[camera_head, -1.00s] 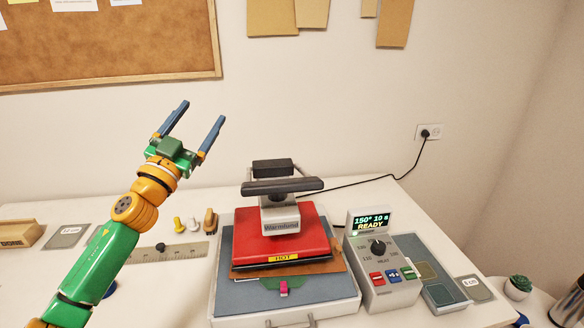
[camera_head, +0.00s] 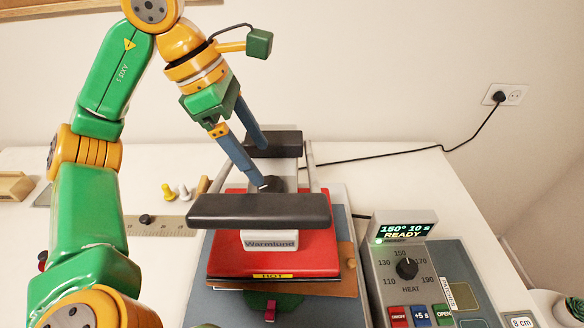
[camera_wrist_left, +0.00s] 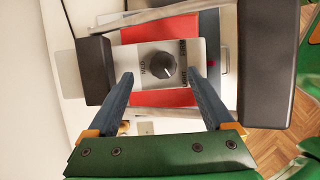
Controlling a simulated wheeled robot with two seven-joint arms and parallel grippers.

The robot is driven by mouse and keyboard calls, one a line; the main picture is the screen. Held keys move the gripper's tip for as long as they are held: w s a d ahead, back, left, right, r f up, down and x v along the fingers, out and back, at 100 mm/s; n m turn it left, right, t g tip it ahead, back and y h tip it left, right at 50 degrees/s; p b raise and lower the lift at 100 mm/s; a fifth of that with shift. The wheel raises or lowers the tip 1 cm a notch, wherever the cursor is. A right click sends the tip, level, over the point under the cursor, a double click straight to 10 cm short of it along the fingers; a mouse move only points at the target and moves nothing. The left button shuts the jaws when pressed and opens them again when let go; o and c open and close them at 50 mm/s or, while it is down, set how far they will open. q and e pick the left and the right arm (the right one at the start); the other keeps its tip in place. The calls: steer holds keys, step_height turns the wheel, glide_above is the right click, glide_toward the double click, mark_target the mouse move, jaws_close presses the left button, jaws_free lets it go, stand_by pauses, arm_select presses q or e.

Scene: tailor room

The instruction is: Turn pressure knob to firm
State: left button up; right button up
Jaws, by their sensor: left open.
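The pressure knob (camera_wrist_left: 160,65) is a dark round knob on a light grey plate on top of the heat press (camera_head: 276,262), between its two black bars. In the head view the knob (camera_head: 270,184) shows partly behind the front bar and a finger. My left gripper (camera_head: 263,168) points down over the press. In the left wrist view its open fingers (camera_wrist_left: 160,76) stand on either side of the knob, with a gap to each side; nothing is held. My right gripper is not in view.
The black front bar (camera_head: 258,211) and rear bar (camera_head: 273,142) flank the knob space closely. A control box (camera_head: 425,265) with its own heat dial (camera_head: 407,268) and lit "READY" display stands at right. A ruler (camera_head: 155,227) and small pegs lie at left.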

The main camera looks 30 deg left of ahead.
mark_target(269, 184)
arm_select(q)
steer(key=f, duration=0.3)
steer(key=f+b, duration=0.1)
steer(key=shift+d+f, duration=0.3)
steer(key=shift+f, duration=0.1)
steer(key=shift+d+f, duration=0.2)
steer(key=shift+f, duration=0.15)
steer(key=shift+w+d+f, duration=0.15)
steer(key=shift+w+d, duration=0.1)
steer(key=shift+d, duration=0.05)
steer(key=shift+a, duration=0.1)
jaws_close()
